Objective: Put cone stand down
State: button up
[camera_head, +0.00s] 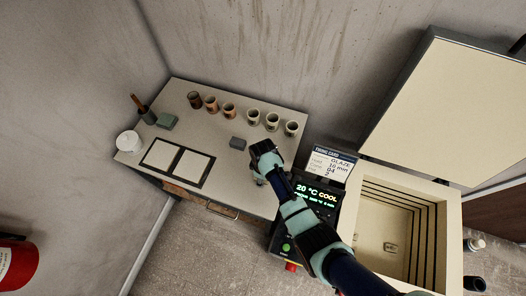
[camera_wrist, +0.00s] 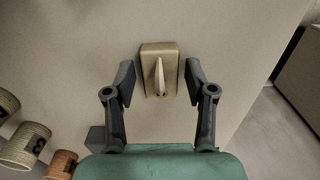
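The cone stand (camera_wrist: 149,88) is a small tan block with a pale pointed cone (camera_wrist: 160,75) upright on it. In the wrist view it sits between the two dark fingers of my gripper (camera_wrist: 160,85), with a narrow gap on each side. The gripper is open around it, and the stand appears to rest on the worktable. In the head view my gripper (camera_head: 261,182) is low over the table's front right part and mostly hides the stand.
The worktable (camera_head: 225,172) holds several cups (camera_head: 253,117) along the back, a grey block (camera_head: 237,143), framed white tiles (camera_head: 193,165) and a white jar (camera_head: 128,141). The open kiln (camera_head: 400,190) and its control panel (camera_head: 317,205) stand to the right.

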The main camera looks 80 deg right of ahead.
notch_tip(320, 180, up, 12)
jog(key=p, duration=0.2)
jog(key=shift+r+p, duration=0.15)
jog(key=shift+p, duration=0.25)
jog(key=w+a+r+t+h, duration=0.3)
jog(key=w+a+r+t, duration=0.2)
jog(key=w+a+r, duration=0.7)
jog(key=w+a+r+t+y, duration=0.1)
jog(key=a+r+t, duration=0.3)
jog(key=a+r, duration=0.4)
jog(key=w+a+r+n+t+y, duration=0.1)
jog(key=a+r+t+y, duration=0.1)
jog(key=a+r, duration=0.7)
jog(key=a+t, duration=0.1)
jog(key=a, duration=0.3)
jog(key=shift+w+a+r+t, duration=0.2)
jog(key=shift+w+a+t, duration=0.15)
jog(key=shift+w+t, duration=0.05)
